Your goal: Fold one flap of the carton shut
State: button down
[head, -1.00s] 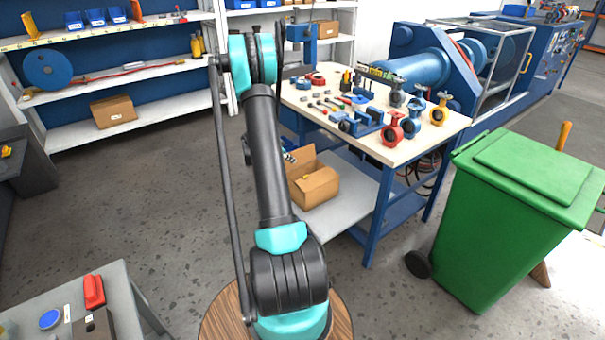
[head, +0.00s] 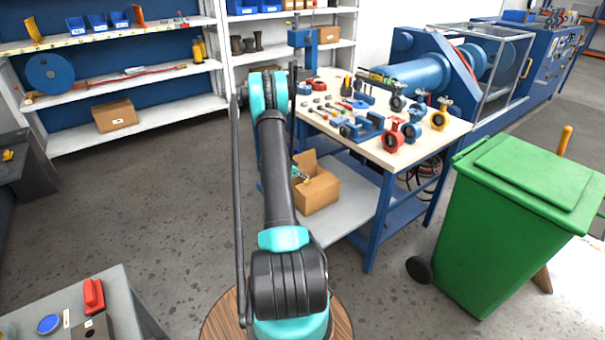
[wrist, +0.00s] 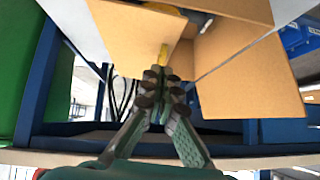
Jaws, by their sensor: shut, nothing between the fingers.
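The open cardboard carton (head: 318,194) stands on the lower shelf of the workbench, partly hidden behind my arm. One flap (head: 305,163) stands up at its back left. In the wrist view, one carton flap (wrist: 128,32) is at upper left and a larger one (wrist: 250,70) spreads to the right. My gripper (wrist: 167,82) is shut and empty, with its dark fingertips at the gap between these flaps. I cannot tell whether it touches either. In the head view my gripper (head: 298,173) shows only partly, at the carton's left side.
The workbench top (head: 400,155) above the carton bears several valves and tools. A blue bench leg (head: 384,215) stands right of the carton. A green bin (head: 510,220) stands farther right. The floor (head: 160,180) to the left is clear.

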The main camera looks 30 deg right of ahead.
jog(key=shift+f, duration=0.25)
jog(key=shift+w, duration=0.1)
jog(key=shift+w+f+g, duration=0.25)
jog(key=shift+f+g, duration=0.15)
jog(key=shift+f, duration=0.2)
jog(key=shift+a+f+n, duration=0.1)
jog(key=shift+f+n, duration=0.15)
jog(key=shift+n, duration=0.05)
jog(key=shift+r, duration=0.15)
jog(key=shift+r, duration=0.85)
jog(key=r, duration=0.4)
jog(key=shift+a, duration=0.35)
jog(key=v, duration=0.9)
